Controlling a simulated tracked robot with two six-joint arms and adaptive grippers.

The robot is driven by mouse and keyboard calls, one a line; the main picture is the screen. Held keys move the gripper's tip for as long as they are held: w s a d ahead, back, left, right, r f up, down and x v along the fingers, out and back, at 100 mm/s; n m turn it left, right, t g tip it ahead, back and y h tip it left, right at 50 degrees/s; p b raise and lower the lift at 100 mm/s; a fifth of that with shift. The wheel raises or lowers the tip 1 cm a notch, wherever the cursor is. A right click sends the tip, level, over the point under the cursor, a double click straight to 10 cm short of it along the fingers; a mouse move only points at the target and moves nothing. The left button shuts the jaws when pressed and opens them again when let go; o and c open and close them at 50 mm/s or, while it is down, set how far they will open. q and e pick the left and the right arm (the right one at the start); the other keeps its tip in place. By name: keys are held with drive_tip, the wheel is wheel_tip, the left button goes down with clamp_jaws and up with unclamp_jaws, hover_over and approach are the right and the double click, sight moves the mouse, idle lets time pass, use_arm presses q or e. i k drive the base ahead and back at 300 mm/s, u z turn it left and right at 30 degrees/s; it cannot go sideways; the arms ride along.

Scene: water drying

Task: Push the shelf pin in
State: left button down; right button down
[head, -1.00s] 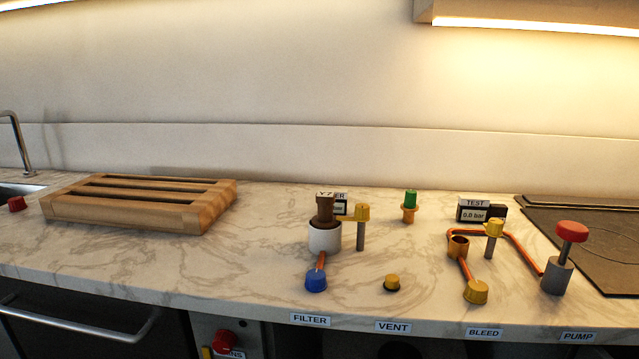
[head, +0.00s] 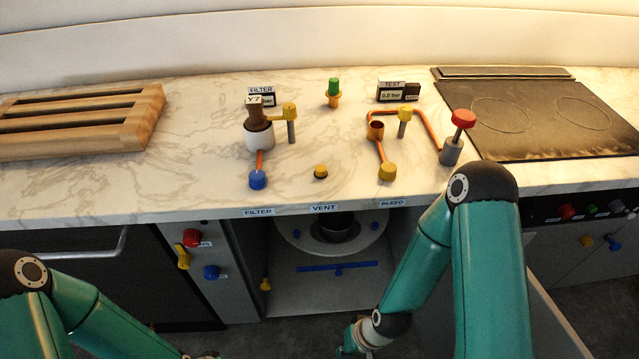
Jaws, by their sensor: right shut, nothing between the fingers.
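A small yellow knob (head: 265,285) sits low on the left wall of the open cabinet under the counter. It looks like the shelf pin, but it is too small to tell how far it stands out. My right gripper (head: 350,340) is low in front of the cabinet, right of the knob and apart from it. It is shut and empty, seen small near the bottom edge. My left arm comes in at the lower left, and its gripper is below the picture.
The cabinet holds a pale shelf (head: 345,289) with a blue bar (head: 337,267) and a dark round part (head: 338,228) above. A red knob (head: 191,237) is on the panel left. The counter (head: 200,185) overhangs it and carries fittings. An open door (head: 548,318) stands right.

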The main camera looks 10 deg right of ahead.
sight(266, 286)
drive_tip(key=u, duration=0.3)
drive_tip(key=k, duration=1)
drive_tip(key=z, duration=0.6)
drive_tip(key=i, duration=0.5)
